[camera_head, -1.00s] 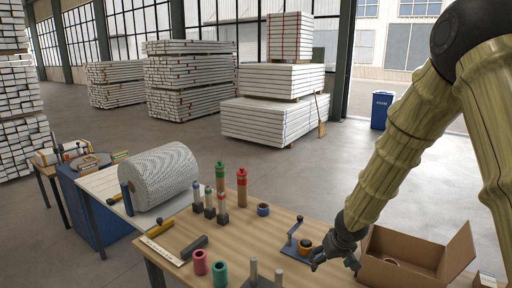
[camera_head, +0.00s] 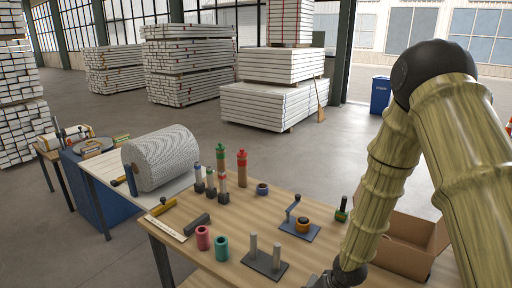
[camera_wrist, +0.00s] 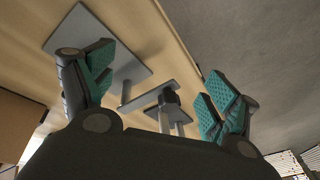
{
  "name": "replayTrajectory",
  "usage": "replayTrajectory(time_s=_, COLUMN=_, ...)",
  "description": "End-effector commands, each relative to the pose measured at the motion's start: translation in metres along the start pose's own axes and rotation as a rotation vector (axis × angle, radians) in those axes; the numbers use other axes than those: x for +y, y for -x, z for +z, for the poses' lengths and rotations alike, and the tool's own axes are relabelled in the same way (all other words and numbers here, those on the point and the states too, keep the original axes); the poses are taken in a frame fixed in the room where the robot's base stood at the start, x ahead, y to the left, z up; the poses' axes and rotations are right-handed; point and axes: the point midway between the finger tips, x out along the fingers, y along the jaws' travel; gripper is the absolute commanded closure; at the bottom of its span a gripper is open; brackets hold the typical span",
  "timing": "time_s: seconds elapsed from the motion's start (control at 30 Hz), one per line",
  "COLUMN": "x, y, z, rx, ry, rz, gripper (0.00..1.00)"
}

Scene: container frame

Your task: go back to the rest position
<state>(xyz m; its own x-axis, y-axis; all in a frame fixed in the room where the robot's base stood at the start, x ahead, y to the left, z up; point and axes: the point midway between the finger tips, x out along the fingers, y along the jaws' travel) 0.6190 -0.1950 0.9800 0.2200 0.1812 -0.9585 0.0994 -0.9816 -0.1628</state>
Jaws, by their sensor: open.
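My gripper (camera_wrist: 155,90) is open, its teal-padded fingers spread apart with nothing held between them in the wrist view. In the head view only part of it shows, dark, at the bottom edge beneath my arm. It is at the near side of the wooden table (camera_head: 180,236), right of the grey plate with two upright posts (camera_head: 265,265). A flat grey plate (camera_wrist: 95,42) on the table shows beyond the fingers in the wrist view. The fingertips are hidden in the head view.
A blue crank fixture (camera_head: 299,229), red ring (camera_head: 203,238), teal ring (camera_head: 221,249) and several colour-topped posts stand on the table. An open cardboard box (camera_head: 405,258) is at right, partly behind my arm. A green-and-black piece (camera_head: 342,209) stands beside it.

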Motion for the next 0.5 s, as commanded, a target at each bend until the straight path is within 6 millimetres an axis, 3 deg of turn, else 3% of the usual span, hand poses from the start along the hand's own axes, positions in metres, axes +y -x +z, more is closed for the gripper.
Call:
replayTrajectory(time_s=0.03, x=-0.002, y=-0.015, z=0.026, rx=-0.026, ry=-0.016, rz=-0.011, gripper=0.12)
replayTrajectory(time_s=0.2, x=-0.005, y=-0.048, z=0.100, rx=-0.073, ry=-0.064, rz=-0.027, gripper=0.12)
replayTrajectory(time_s=0.5, x=0.003, y=-0.078, z=0.229, rx=-0.146, ry=-0.124, rz=0.034, gripper=0.12)
